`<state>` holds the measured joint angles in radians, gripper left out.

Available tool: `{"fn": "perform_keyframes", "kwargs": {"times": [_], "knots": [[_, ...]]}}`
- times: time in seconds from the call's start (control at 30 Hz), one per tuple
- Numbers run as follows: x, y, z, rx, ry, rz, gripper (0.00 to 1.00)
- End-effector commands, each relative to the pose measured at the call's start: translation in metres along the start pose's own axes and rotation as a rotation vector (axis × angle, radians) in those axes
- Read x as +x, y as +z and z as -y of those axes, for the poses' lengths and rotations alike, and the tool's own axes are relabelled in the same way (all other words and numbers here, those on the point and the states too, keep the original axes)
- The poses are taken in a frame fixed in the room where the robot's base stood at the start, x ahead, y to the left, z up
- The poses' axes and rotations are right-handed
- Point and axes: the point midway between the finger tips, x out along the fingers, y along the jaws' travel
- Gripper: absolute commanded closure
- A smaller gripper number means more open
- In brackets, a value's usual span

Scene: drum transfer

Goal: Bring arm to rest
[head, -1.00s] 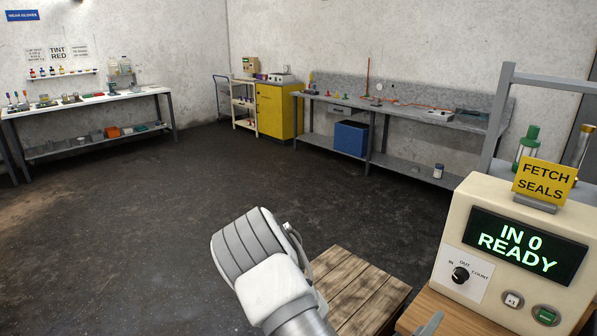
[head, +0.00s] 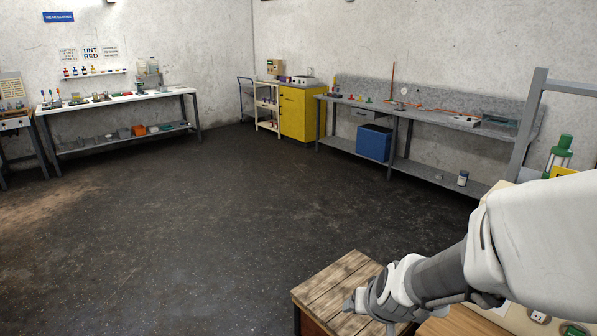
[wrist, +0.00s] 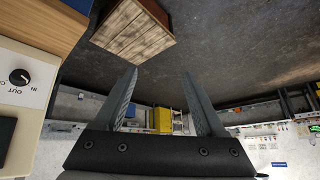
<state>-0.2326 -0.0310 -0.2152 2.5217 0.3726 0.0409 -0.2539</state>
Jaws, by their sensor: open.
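My gripper (wrist: 163,98) is open in the wrist view, with its two dark fingers apart and nothing between them. Beyond the fingers I see floor and distant furniture, tilted upside down. In the head view my white and grey arm reaches across the lower right, folded over the cream control box (head: 505,318). The gripper's fingers are hard to make out there. The box mostly hides behind my arm, and its screen is covered. Its dial (wrist: 19,76) shows at the left of the wrist view.
A wooden crate (head: 335,278) stands on the floor below my arm. A grey bench (head: 440,122) and yellow cabinet (head: 299,113) line the back wall. A white-topped bench (head: 118,101) stands at the left. The floor (head: 200,230) between is clear.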

Motion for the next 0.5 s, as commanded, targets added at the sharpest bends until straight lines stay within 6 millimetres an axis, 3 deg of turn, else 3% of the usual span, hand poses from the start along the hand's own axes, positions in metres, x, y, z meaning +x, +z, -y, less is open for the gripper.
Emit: {"fn": "perform_keyframes", "kwargs": {"times": [0.03,0.23,0.5], "knots": [[-0.018,-0.004,0.005,0.0,-0.029,-0.003,0.28],[-0.081,0.0,0.016,-0.037,-0.091,0.034,0.28],[-0.161,0.027,0.005,-0.092,-0.046,0.083,0.28]]}}
